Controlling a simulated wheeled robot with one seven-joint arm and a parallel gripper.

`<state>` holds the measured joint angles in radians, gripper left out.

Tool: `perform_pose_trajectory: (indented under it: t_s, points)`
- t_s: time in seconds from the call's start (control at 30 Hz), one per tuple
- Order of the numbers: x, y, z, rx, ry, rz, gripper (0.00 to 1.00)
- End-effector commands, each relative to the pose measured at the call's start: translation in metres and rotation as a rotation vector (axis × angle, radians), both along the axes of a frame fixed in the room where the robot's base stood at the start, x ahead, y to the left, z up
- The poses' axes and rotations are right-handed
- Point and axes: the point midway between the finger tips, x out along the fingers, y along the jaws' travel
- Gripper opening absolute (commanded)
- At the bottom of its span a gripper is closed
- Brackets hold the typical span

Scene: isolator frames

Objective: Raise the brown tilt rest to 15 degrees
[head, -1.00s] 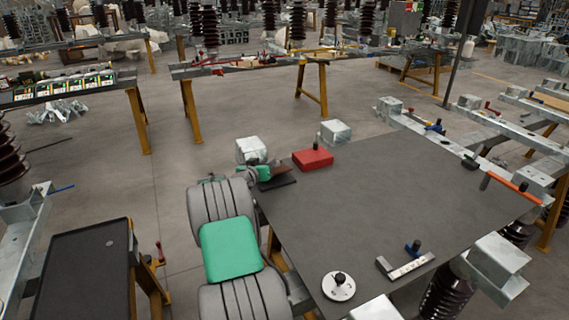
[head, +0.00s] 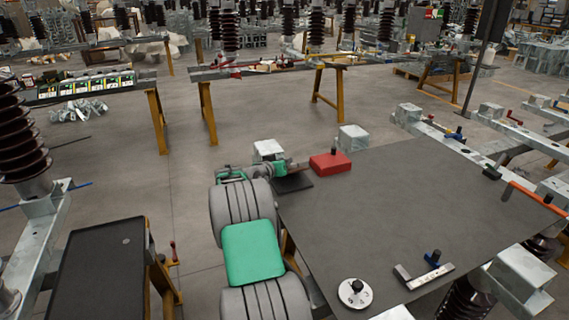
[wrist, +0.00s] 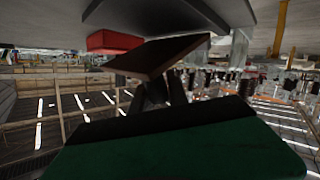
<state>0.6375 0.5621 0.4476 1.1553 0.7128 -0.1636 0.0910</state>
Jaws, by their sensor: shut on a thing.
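The brown tilt rest (wrist: 158,56) shows in the wrist view as a flat plate, slanted to the dark slab above it in that picture. My gripper (wrist: 164,92) is shut on the rest's near edge, with its dark fingers below the plate in that view. In the head view my gripper (head: 291,168) is at the far left corner of the grey table, just above a dark flat base (head: 293,184). The rest is small and mostly hidden there by the gripper. I cannot read its angle.
A red block (head: 328,164) with a black knob stands just right of the rest. A white dial disc (head: 355,293) and a metal angle piece (head: 424,275) lie near the table's front. The middle of the grey table (head: 390,210) is clear.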

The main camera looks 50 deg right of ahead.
Motion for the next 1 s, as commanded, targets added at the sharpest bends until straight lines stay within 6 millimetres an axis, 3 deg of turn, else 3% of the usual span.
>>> perform_pose_trajectory:
  t_s: [0.17,0.2,0.43,0.73,1.0]
  points:
    - [0.004,0.001,0.003,-0.003,-0.008,0.007,0.00]
    - [0.004,0.001,0.003,-0.003,-0.008,0.007,0.22]
    - [0.001,0.000,0.001,-0.001,-0.004,0.003,0.41]
    - [0.000,0.003,0.002,-0.001,-0.004,0.001,0.41]
    - [-0.009,0.051,0.016,-0.001,-0.003,0.005,0.41]
